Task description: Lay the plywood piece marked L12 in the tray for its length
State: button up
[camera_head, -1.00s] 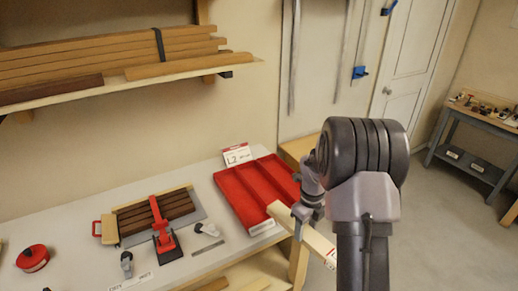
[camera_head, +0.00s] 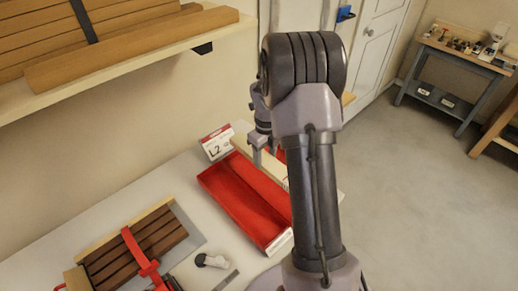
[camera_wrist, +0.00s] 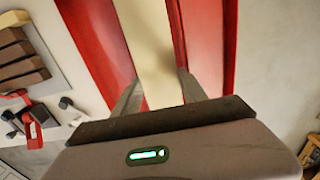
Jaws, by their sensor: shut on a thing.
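A pale plywood piece (camera_head: 243,147) is between the fingers of my gripper (camera_head: 263,155), at the far part of the red tray (camera_head: 232,196). In the wrist view my gripper (camera_wrist: 158,97) is shut on the plywood piece (camera_wrist: 148,38), which runs lengthwise between red tray walls (camera_wrist: 95,38). I cannot tell whether it touches the tray floor. No marking on the piece is readable. A white and red sign (camera_head: 216,143) at the tray's back left corner seems to read L2. My arm hides the tray's right side.
A clamp rack with dark wood strips (camera_head: 140,245) and a small grey-white fitting (camera_head: 211,261) lie left of the tray. A wall shelf (camera_head: 130,85) with long boards overhangs at upper left. The bench top (camera_head: 140,197) is bare between rack and sign.

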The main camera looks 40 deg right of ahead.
notch_tip(320, 180, down, 8)
jog(key=b, duration=0.5)
jog(key=shift+s+f+b, duration=0.1)
jog(key=shift+f+b, duration=0.1)
jog(key=shift+b, duration=0.2)
jog(key=shift+f+b, duration=0.4)
jog(key=shift+f+b, duration=0.5)
jog(key=shift+b, duration=0.1)
jog(key=o, duration=1.6)
jog(key=shift+c, duration=0.6)
